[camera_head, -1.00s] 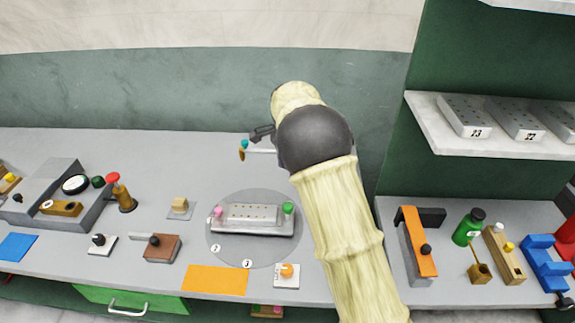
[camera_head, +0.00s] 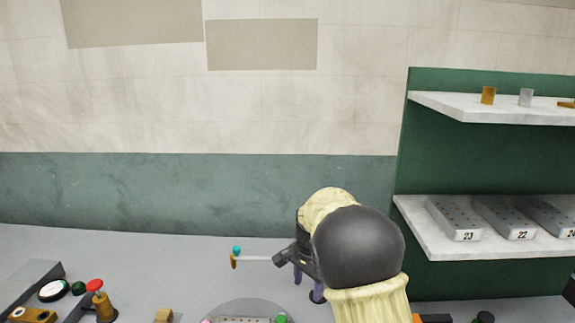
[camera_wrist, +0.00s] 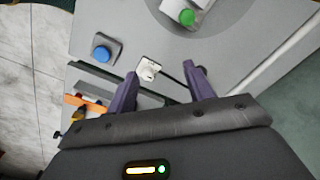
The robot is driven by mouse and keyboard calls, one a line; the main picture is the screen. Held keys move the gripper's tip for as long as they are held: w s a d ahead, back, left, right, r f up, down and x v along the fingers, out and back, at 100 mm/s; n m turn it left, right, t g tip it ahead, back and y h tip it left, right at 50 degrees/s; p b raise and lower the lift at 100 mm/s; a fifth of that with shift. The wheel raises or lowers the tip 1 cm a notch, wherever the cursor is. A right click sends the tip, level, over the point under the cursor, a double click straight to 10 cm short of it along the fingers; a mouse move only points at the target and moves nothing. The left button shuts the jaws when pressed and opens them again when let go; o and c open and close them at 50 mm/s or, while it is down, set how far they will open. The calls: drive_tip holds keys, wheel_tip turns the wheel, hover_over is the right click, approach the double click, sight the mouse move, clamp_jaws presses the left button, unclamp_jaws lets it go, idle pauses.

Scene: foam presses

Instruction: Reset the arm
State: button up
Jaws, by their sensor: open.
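My arm rises from the bottom of the head view, with a cream sleeve and a dark round joint. My gripper (camera_head: 307,287) hangs beyond the joint, its purple fingers pointing down over the grey bench (camera_head: 130,260). In the wrist view the two purple fingers (camera_wrist: 160,70) are spread apart with nothing held between them. A small white piece with a dark mark (camera_wrist: 148,70) shows between and beyond the fingertips; I cannot tell its height below them. Most of the gripper body is hidden behind the joint in the head view.
A blue button (camera_wrist: 101,53) and green knob (camera_wrist: 187,17) show in the wrist view. Shelves with numbered trays (camera_head: 465,235) stand right.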

drive_tip(key=s+d+f+n+t, duration=0.1)
drive_tip(key=s+d+n, duration=0.3)
drive_tip(key=s, duration=0.7)
drive_tip(key=s+d+f+n+t, duration=0.1)
drive_tip(key=s+d+n, duration=0.4)
drive_tip(key=s, duration=0.6)
drive_tip(key=shift+s+d+f+n, duration=0.15)
drive_tip(key=shift+s+d+n, duration=0.2)
drive_tip(key=shift+d, duration=0.25)
